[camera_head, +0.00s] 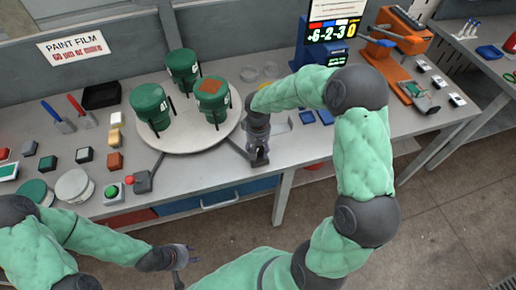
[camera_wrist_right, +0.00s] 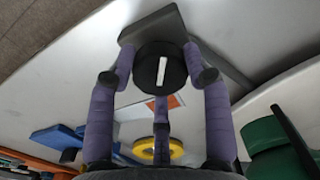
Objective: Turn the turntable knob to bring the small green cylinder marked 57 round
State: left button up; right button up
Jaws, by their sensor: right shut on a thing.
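The pale round turntable (camera_head: 190,142) carries three green cylinders: one at the left (camera_head: 148,99), one at the back (camera_head: 182,66) and one at the right (camera_head: 212,88) with an orange-brown patch on top. Their white labels are too small to read. My right gripper (camera_head: 259,158) is at the table's front edge, right of the turntable. In the right wrist view its purple fingers are shut around a black round knob (camera_wrist_right: 160,70) with a white line, on a grey bracket. A green cylinder (camera_wrist_right: 265,135) shows at the right there. My left gripper (camera_head: 188,266) hangs open and empty before the table.
A small box with a red button (camera_head: 130,181) and a green button (camera_head: 111,192) stand front left of the turntable. A display (camera_head: 331,30) and an orange device (camera_head: 398,32) stand back right. Blue pieces (camera_head: 316,117) lie right.

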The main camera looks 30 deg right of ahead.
aim_at(258, 149)
jog(key=shift+w+r+m, duration=0.1)
jog(key=shift+m, duration=0.3)
dwell(1.0)
jog(key=o, duration=1.2)
jog(key=shift+c, duration=0.2)
notch_tip(258, 149, up, 12)
